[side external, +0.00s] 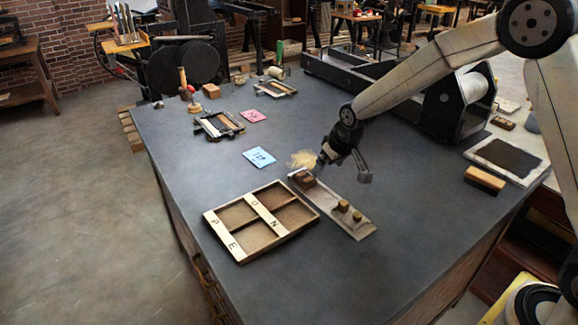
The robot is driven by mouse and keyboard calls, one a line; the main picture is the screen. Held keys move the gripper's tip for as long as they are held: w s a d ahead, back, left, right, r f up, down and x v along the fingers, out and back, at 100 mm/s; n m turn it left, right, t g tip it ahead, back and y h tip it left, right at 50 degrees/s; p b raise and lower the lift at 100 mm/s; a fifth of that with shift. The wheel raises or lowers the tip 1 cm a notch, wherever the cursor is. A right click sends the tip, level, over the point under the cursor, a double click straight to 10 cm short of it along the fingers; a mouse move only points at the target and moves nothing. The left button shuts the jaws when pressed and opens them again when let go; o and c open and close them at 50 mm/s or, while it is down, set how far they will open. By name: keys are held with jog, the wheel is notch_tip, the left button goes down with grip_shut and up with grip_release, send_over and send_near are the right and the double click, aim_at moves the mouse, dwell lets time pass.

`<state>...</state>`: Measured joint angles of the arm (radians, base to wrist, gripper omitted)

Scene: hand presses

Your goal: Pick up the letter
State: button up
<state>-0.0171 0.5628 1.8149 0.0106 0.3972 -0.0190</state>
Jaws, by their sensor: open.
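A wooden tray (292,232) with four compartments sits on the dark table; the letters P, E, O and N show on its pale strips. To its right lies a narrow grey board (328,212). A larger brown block (303,178) is at the board's far end, and two small wooden blocks, one (343,205) and another (357,217), are nearer its front end. I cannot tell which piece is the letter. My gripper (345,170) is open and seems empty, above the board's far half, right of the brown block. Its left finger is partly hard to make out.
A blue card (259,157) and a pink card (253,115) lie farther back, beside a small frame (219,125). A press with a roller (470,100) stands at the back right. A wooden block (485,179) lies right. The front table is clear.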

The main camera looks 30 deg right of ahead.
aim_at(309, 180)
jog(key=shift+w+a+f, duration=0.1)
jog(key=shift+w+f, duration=0.8)
jog(key=shift+w, duration=0.3)
jog(key=shift+w+a+f, duration=0.1)
jog(key=shift+w+f, duration=0.75)
jog(key=shift+w, duration=0.35)
jog(key=shift+x, duration=2.6)
jog(key=shift+w, duration=0.1)
jog(key=shift+a, duration=0.1)
jog(key=c, duration=1.3)
jog(key=shift+c, duration=0.2)
